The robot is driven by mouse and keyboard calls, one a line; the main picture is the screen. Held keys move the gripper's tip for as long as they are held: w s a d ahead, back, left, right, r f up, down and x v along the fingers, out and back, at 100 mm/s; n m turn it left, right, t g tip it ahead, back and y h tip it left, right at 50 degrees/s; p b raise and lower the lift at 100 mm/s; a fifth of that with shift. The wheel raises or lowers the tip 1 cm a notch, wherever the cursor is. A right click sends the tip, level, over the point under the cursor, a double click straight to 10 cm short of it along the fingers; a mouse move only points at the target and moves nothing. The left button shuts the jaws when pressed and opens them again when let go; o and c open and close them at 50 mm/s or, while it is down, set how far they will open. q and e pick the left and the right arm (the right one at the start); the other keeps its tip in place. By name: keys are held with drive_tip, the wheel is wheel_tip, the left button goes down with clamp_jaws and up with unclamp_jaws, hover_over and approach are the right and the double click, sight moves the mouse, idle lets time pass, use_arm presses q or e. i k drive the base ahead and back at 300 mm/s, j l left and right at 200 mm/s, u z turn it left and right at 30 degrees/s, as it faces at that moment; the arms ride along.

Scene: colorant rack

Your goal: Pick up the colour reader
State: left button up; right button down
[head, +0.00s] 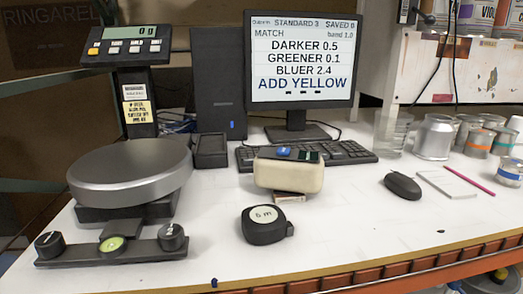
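A cream, rounded block-like device with a dark top panel and a blue button, which looks like the colour reader (288,176), is at the middle of the white table. It is in front of the keyboard and hides part of it. A small pale reddish-brown piece (290,197) shows under its front edge; I cannot tell whether it is part of the device. Neither of my grippers shows in the head view.
A black tape measure (266,225) sits in front of the device. A scale with a round grey pan (131,172) stands at the left. The keyboard (345,152) and monitor (298,68) are behind.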

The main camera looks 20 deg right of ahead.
sight(302, 172)
drive_tip(key=i+l+z, duration=0.25)
drive_tip(key=l, duration=0.25)
drive_tip(key=i+l+z, duration=0.2)
drive_tip(key=i+l, duration=0.15)
